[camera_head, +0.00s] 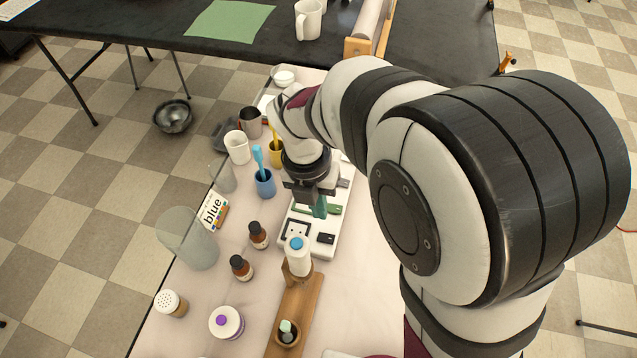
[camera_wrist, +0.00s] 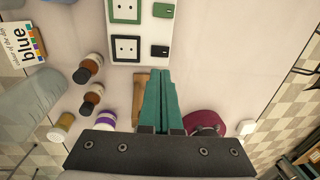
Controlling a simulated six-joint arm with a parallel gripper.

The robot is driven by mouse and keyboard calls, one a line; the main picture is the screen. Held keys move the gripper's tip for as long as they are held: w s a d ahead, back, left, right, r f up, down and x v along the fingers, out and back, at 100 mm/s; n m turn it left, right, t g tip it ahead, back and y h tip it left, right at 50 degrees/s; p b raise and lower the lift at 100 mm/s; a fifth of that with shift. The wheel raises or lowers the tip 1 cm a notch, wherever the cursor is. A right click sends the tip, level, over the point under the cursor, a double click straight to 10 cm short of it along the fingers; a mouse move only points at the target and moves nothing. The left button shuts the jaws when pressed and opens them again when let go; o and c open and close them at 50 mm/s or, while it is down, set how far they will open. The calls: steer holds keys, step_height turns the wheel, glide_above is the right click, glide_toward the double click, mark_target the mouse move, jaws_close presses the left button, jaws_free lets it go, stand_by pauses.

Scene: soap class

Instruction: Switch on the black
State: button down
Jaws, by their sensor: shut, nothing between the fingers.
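A white panel (camera_head: 313,246) lies on the table with framed sockets and rocker switches. The black-framed socket (camera_head: 297,230) is at its near end, with the small black switch (camera_head: 325,238) to its right. The wrist view also shows the black switch (camera_wrist: 159,51) beside the black socket (camera_wrist: 126,48). A green switch (camera_wrist: 163,10) and green socket (camera_wrist: 126,10) are farther along. My gripper (camera_head: 320,211) has teal fingers pressed together, with nothing between them. In the wrist view the fingertips (camera_wrist: 160,76) point toward the black switch, just short of it in the picture. I cannot tell which way the switch is tilted.
A wooden stand (camera_head: 295,318) with a white blue-topped bottle (camera_head: 298,257) stands close to the panel's near end. Brown bottles (camera_head: 258,235), a blue cup (camera_head: 265,184) and a glass (camera_head: 189,240) are on the left. My arm covers the right side.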

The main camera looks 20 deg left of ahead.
mark_target(333, 239)
steer(key=r, duration=0.4)
steer(key=shift+a+r, duration=0.3)
steer(key=shift+r, duration=0.05)
steer(key=d+f, duration=0.1)
steer(key=f, duration=0.3)
steer(key=d+f, duration=0.1)
steer(key=f, duration=0.4)
steer(key=d+f, duration=0.1)
steer(key=f, duration=0.4)
steer(key=shift+d, duration=0.1)
